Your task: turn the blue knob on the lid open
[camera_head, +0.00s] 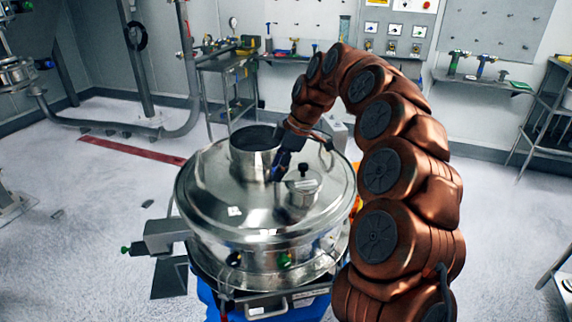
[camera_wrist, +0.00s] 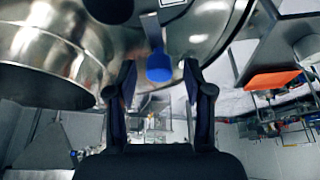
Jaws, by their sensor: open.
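The round steel lid (camera_head: 215,198) sits on the sifter, with a wide open steel collar (camera_head: 252,160) on it. In the wrist view the blue knob (camera_wrist: 158,66) sits on a short pale stem below the shiny metal of the lid. My gripper (camera_head: 277,172) reaches down over the lid beside the collar. In the wrist view its two dark fingers (camera_wrist: 160,80) are apart, one on each side of the blue knob, with gaps showing. The knob cannot be clearly told from the gripper in the head view.
A steel fitting with a black knob (camera_head: 303,172) stands on the lid, right of my gripper. The collar also shows close by in the wrist view (camera_wrist: 45,55). A wheeled cart (camera_head: 228,65) and a wall bench (camera_head: 483,83) stand behind. The floor at left is mostly clear.

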